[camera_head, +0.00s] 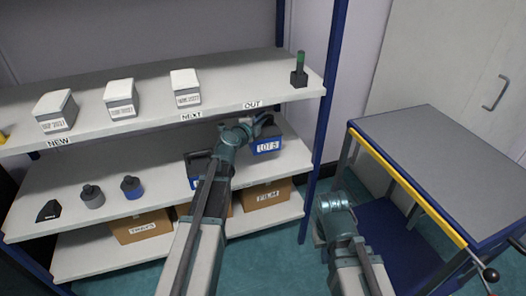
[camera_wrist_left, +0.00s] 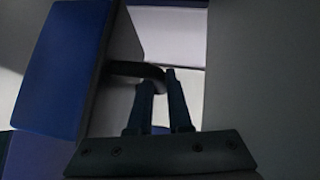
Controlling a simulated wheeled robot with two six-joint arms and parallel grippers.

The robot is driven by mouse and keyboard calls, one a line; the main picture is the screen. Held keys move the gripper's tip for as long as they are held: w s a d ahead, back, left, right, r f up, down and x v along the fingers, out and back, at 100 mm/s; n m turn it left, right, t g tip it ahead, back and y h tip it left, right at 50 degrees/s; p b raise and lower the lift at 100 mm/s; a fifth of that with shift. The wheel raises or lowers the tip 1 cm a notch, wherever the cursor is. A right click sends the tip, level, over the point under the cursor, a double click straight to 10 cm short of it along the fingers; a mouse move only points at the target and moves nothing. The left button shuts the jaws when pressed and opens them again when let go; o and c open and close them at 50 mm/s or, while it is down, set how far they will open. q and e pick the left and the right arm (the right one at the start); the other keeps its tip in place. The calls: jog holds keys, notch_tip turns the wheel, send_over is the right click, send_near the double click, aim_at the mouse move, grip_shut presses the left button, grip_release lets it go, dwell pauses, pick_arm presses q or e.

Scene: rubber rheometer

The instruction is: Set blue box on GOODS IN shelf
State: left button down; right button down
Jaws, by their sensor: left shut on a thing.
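A blue box (camera_head: 267,146) with a white label hangs at the middle shelf's right end, under the top shelf's front edge. My left gripper (camera_head: 260,121) is at its top. In the left wrist view my left gripper's fingers (camera_wrist_left: 159,78) are shut on a dark handle bar (camera_wrist_left: 128,69), beside the box's blue face (camera_wrist_left: 65,65). I cannot tell whether the box touches the middle shelf (camera_head: 150,187). No GOODS IN label is readable. My right arm shows at the lower right, but its fingers do not show.
The top shelf (camera_head: 225,95) holds white boxes and a green-topped device (camera_head: 299,70) over NEW, NEXT and OUT labels. Another dark box with a blue front (camera_head: 193,168) stands behind my left arm. Cardboard boxes (camera_head: 268,194) sit below. A grey-topped cart (camera_head: 455,165) stands right.

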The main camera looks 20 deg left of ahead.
pick_arm(q)
notch_tip(320, 180, down, 6)
jog(key=b, duration=0.5)
notch_tip(320, 180, down, 4)
jog(key=b, duration=0.4)
jog(key=shift+r, duration=0.25)
jog(key=shift+f, duration=0.2)
jog(key=c, duration=0.8)
grip_release()
jog(key=shift+r, duration=0.1)
jog(key=shift+c, duration=0.2)
